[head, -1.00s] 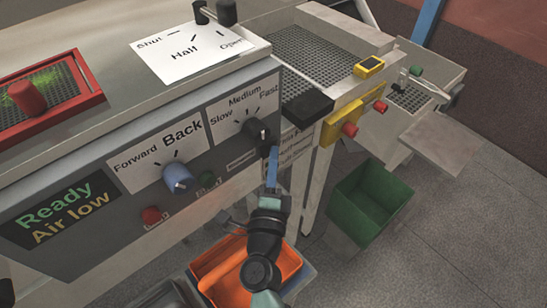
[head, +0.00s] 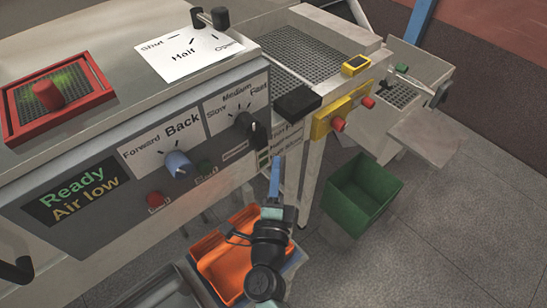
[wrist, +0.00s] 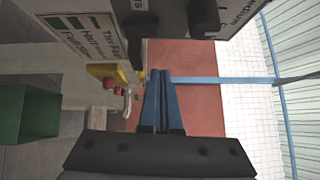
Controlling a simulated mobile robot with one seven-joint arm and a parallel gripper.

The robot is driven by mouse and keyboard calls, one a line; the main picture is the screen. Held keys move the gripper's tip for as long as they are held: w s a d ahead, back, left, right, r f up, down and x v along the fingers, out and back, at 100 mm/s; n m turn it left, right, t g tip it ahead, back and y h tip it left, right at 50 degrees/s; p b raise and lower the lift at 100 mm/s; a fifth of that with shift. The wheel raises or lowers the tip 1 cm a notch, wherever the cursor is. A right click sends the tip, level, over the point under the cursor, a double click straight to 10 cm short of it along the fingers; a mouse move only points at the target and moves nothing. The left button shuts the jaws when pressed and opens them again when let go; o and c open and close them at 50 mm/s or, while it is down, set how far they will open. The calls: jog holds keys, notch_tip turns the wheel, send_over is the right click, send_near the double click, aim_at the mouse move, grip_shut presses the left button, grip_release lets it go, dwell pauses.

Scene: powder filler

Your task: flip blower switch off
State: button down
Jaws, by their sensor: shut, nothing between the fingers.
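The blower switch is not clearly marked. A black switch lever (head: 257,134) stands out at the right end of the grey control panel (head: 130,215), and a long dark lever also shows in the wrist view (wrist: 134,42). Beside it is a black speed dial (head: 242,121) under a Slow, Medium, Fast scale; I cannot tell which position the lever holds. My gripper (head: 276,160) is shut and empty, its blue fingers pointing up, just below and right of the lever in the head view. In the wrist view the fingertips (wrist: 161,73) appear apart from the lever.
A blue Forward/Back knob (head: 178,164) and a red button (head: 156,199) are further left on the panel. A yellow bracket (head: 335,112) with red buttons juts out at the right. An orange bin (head: 225,265) and a green bin (head: 358,200) stand below.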

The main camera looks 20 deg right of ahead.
jog(key=v, duration=0.5)
jog(key=shift+s+a+r, duration=0.2)
jog(key=shift+a, duration=0.3)
jog(key=shift+s+r, duration=0.1)
jog(key=shift+s, duration=0.05)
